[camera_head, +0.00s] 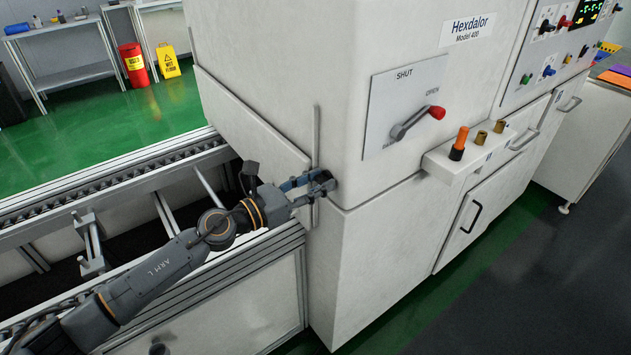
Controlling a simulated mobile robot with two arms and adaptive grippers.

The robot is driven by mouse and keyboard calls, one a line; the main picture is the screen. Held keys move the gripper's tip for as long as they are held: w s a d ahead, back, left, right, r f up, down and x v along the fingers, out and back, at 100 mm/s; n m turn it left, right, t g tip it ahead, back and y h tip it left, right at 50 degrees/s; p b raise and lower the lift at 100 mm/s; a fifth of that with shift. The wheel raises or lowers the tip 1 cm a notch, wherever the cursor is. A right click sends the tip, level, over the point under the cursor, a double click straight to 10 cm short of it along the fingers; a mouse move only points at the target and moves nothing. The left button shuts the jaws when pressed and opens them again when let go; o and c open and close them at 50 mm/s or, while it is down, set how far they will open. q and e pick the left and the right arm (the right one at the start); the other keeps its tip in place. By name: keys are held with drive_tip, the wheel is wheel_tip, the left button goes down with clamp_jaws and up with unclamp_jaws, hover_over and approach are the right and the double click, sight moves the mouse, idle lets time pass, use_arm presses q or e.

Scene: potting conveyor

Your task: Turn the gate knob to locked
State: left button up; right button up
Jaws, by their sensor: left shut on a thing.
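My left gripper (322,184) reaches in from the left, its fingers at the white machine's near left corner, beside the lower end of a white side panel (252,120). The fingers are closed around a small dark knob (329,188) there, which they largely hide. I take it to be the gate knob, but no label on it is readable and its turn position cannot be told. My right gripper is out of view.
The machine front has a SHUT/OPEN plate (405,100) with a red-tipped lever (420,120) near OPEN. A small shelf (465,160) with an orange-handled item (460,143) juts out to the right. A conveyor (120,185) runs beneath my left arm.

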use_arm(q)
drive_tip(key=n+p, duration=0.2)
drive_tip(key=n, duration=0.1)
drive_tip(key=shift+r+n, duration=0.15)
drive_tip(key=shift+n, duration=0.25)
drive_tip(key=n+p, duration=0.3)
drive_tip(key=n, duration=0.2)
drive_tip(key=shift+w+a+n, duration=0.1)
drive_tip(key=shift+n, duration=0.2)
drive_tip(key=n+p, duration=0.2)
drive_tip(key=n, duration=0.2)
drive_tip(key=shift+f+n+p, duration=0.15)
drive_tip(key=shift+n+p, duration=0.35)
drive_tip(key=shift+n, duration=0.45)
drive_tip(key=shift+f+n+p, duration=0.1)
drive_tip(key=shift+n+p, duration=0.4)
drive_tip(key=shift+n, duration=0.45)
drive_tip(key=o, duration=1.1)
drive_tip(key=shift+o, duration=0.2)
drive_tip(key=shift+a+f, duration=0.1)
drive_tip(key=shift+a, duration=0.05)
